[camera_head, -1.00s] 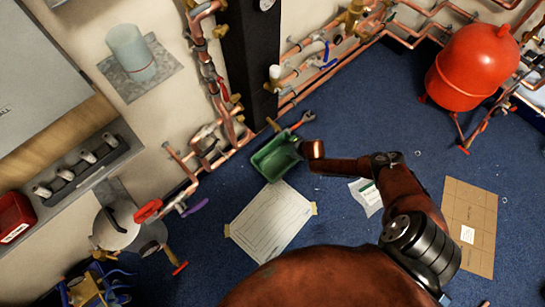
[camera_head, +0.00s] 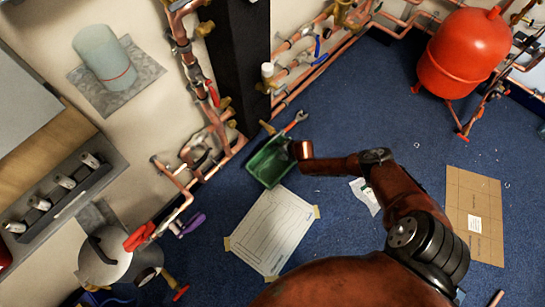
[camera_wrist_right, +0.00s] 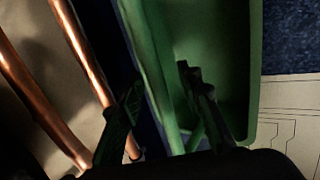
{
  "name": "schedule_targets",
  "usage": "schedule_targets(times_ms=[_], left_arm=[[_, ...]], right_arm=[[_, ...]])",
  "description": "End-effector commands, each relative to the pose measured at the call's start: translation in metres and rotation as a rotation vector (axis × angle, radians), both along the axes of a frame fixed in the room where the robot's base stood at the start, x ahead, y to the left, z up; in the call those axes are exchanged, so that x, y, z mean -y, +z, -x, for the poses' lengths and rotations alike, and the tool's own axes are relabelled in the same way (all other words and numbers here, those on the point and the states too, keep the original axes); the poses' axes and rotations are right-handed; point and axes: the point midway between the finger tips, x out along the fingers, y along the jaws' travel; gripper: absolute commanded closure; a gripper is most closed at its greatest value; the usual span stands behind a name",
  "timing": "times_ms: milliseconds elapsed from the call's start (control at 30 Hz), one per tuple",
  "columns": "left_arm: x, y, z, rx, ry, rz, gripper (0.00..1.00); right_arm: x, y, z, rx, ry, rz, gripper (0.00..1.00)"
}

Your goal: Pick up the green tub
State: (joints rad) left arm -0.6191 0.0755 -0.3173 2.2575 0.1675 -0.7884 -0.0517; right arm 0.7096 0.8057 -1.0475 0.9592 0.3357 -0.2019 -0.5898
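The green tub (camera_head: 266,165) sits on the blue floor beside the copper pipes, touching or close to a paper sheet's top edge. It also shows large in the right wrist view (camera_wrist_right: 222,45). My right gripper (camera_head: 291,148) is at the tub's right-hand rim in the head view. In the right wrist view its two dark fingers (camera_wrist_right: 160,78) are apart, with the tub's wall running between them. One finger is over the inside, the other outside the wall. Contact with the wall cannot be told. My left gripper is not in view.
A drawn paper sheet (camera_head: 272,232) is taped to the floor below the tub. A wrench (camera_head: 295,121) lies just above it. Copper pipes (camera_head: 212,150) run along the wall to the left. A red tank (camera_head: 462,55) and cardboard (camera_head: 474,218) are at right.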

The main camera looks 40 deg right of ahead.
Motion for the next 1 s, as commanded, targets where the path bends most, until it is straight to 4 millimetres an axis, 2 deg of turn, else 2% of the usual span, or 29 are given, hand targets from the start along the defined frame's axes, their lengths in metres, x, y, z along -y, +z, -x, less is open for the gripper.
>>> schedule_targets(times_ms=[267,733,1000], left_arm=[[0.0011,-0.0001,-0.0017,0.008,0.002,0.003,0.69],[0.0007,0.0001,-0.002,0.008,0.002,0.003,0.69],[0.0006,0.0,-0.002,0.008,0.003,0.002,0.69]], right_arm=[[0.0001,0.0006,-0.0016,0.002,0.001,0.0,0.67],[0.0004,0.0004,-0.0011,0.001,0.0,0.0,0.99],[0.0005,0.0004,-0.0011,0.001,0.0,0.0,1.0]])
